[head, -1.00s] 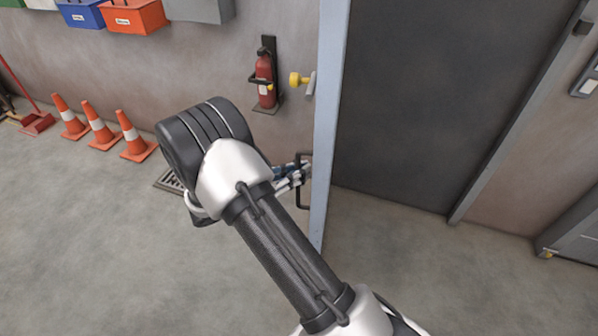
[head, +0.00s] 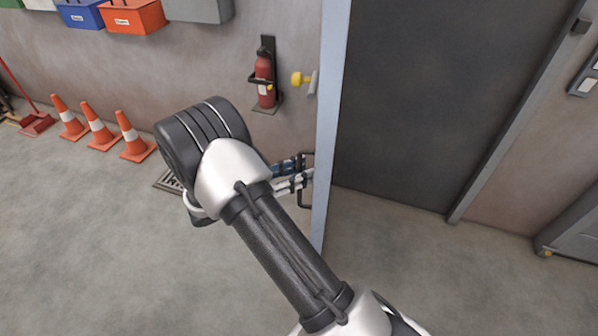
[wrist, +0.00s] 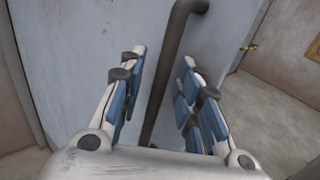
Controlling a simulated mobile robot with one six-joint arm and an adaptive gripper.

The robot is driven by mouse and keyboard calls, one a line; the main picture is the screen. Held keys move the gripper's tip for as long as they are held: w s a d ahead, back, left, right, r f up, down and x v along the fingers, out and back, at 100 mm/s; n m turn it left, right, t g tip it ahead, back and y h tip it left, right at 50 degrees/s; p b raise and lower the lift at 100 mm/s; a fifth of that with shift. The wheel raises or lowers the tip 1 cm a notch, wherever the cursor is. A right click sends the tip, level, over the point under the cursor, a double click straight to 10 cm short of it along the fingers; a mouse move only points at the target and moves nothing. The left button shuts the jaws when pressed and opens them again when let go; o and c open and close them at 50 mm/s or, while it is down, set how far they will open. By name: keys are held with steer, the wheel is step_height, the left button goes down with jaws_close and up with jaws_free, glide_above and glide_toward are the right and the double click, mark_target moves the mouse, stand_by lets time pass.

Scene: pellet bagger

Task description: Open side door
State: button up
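The side door (head: 330,120) shows nearly edge-on in the head view as a pale blue-grey upright strip, swung out from the dark doorway. Its face (wrist: 75,60) fills the left and middle of the wrist view. A dark bar handle (head: 304,202) stands on the door's left side; it also shows in the wrist view (wrist: 166,70). My gripper (head: 306,176) is at the handle. In the wrist view my gripper (wrist: 163,68) is open, its blue-padded fingers on either side of the bar with gaps visible. Part of the gripper is hidden behind my arm in the head view.
A yellow knob (head: 300,79) sits by the door's edge. A red fire extinguisher (head: 265,80) hangs on the wall. Several orange cones (head: 130,135) stand along the wall at left. A floor drain (head: 170,181) lies behind my arm. The floor right of the door is clear.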

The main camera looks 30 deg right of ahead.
steer(key=w+a, duration=0.1)
steer(key=a, duration=1.1)
